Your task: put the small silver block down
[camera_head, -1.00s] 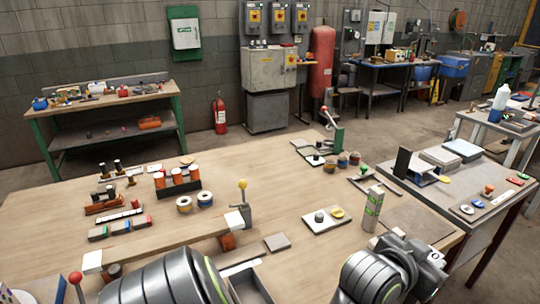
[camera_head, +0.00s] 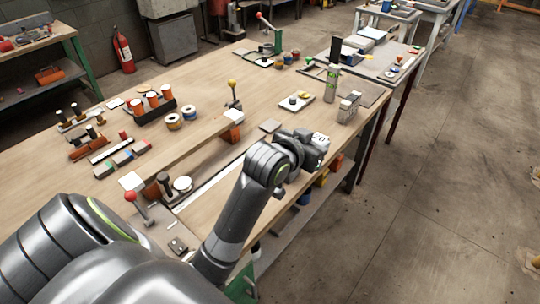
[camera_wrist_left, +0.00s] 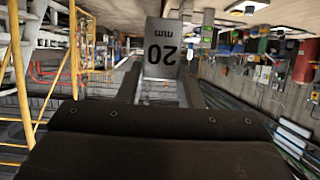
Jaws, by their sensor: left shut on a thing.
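My left gripper (camera_head: 308,137) reaches in over the near edge of the wooden workbench (camera_head: 216,148). It is shut on the small silver block (camera_head: 320,139). In the left wrist view the block (camera_wrist_left: 162,48) sits between the two fingers (camera_wrist_left: 160,88), its face marked "20 mm" upside down. The block appears held above the bench edge; I cannot tell the exact height. My right gripper is not in view.
A grey slotted block (camera_head: 349,106) and a tall green-marked post (camera_head: 331,84) stand just beyond the gripper. A white plate (camera_head: 297,102) with small pieces lies left of them. A red-knobbed lever (camera_head: 131,197) stands nearer. Open floor (camera_head: 440,180) lies to the right.

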